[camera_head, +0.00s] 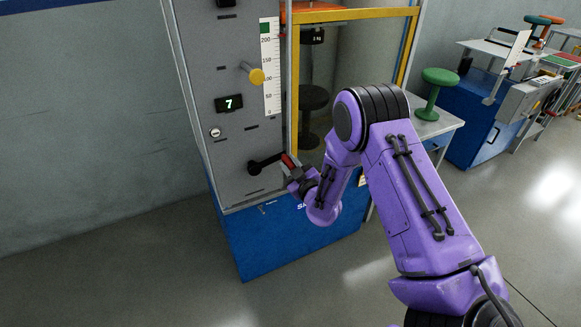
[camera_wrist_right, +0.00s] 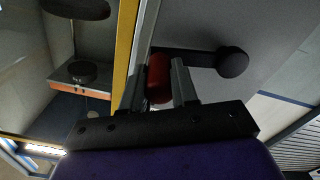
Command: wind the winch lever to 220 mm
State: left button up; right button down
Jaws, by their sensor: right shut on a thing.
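The winch lever (camera_head: 264,163) is a black crank arm low on the grey panel of the test machine. It points to the right and slightly up from its hub. Its red handle (camera_wrist_right: 159,78) sits between the two fingers of my right gripper (camera_wrist_right: 158,85), which is shut on it. In the head view my right gripper (camera_head: 292,168) covers most of the handle. A white height scale (camera_head: 270,75) marked 0 to 200 and above runs up the panel, with a green band near its top. A small display (camera_head: 229,103) reads 7. My left gripper is not in view.
A yellow knob (camera_head: 257,76) sticks out beside the scale. A yellow frame (camera_head: 408,45) stands right of the panel. A green stool (camera_head: 434,90) stands on a table behind my right arm. The floor at the left is clear.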

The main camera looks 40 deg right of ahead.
jog(key=c, duration=0.9)
grip_release()
jog(key=shift+o, duration=0.2)
jog(key=s+a+b, duration=0.1)
jog(key=s+b, duration=0.1)
jog(key=s, duration=0.8)
jog(key=shift+s+a, duration=0.2)
jog(key=shift+a, duration=0.15)
